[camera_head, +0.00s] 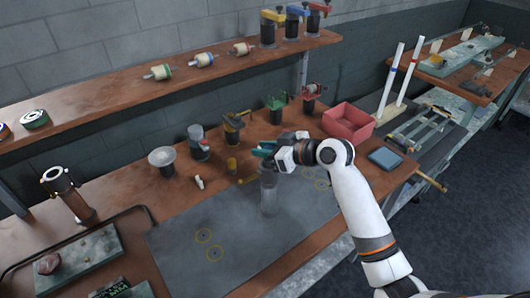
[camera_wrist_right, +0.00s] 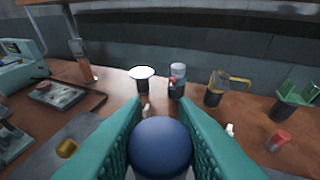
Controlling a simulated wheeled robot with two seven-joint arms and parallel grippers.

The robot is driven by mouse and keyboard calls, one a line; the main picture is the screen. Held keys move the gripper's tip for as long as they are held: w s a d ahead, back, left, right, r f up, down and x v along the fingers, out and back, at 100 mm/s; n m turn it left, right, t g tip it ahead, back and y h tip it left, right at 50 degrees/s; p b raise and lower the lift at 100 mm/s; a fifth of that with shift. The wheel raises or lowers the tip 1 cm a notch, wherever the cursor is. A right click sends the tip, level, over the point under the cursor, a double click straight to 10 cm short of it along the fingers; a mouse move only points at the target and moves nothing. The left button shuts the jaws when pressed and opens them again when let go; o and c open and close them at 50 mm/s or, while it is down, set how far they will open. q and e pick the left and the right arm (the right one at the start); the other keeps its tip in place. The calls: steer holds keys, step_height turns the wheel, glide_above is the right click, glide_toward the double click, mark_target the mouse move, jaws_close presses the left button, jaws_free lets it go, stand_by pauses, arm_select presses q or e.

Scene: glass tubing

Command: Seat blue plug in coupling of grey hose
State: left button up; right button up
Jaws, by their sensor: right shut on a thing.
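My right gripper (camera_head: 260,151) hangs over the grey mat (camera_head: 170,250) on the bench in the head view. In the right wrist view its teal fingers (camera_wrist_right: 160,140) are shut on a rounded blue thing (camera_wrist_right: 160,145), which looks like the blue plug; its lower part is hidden. A pale translucent cylinder (camera_head: 268,194) shows just below the gripper, over the mat; I cannot tell whether the two touch. I cannot make out the grey hose or its coupling for certain in either view. My left gripper is not in view.
Behind the mat stand a white-topped stand (camera_head: 161,158), a bottle (camera_head: 198,145), a yellow-handled piece (camera_head: 232,128) and a green-topped piece (camera_head: 275,107). A red bin (camera_head: 348,123) and a blue pad (camera_head: 385,159) lie to the right. The mat's left part, with yellow rings, is clear.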

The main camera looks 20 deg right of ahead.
steer(key=shift+f, duration=0.9)
steer(key=shift+f, duration=0.25)
steer(key=o, duration=1)
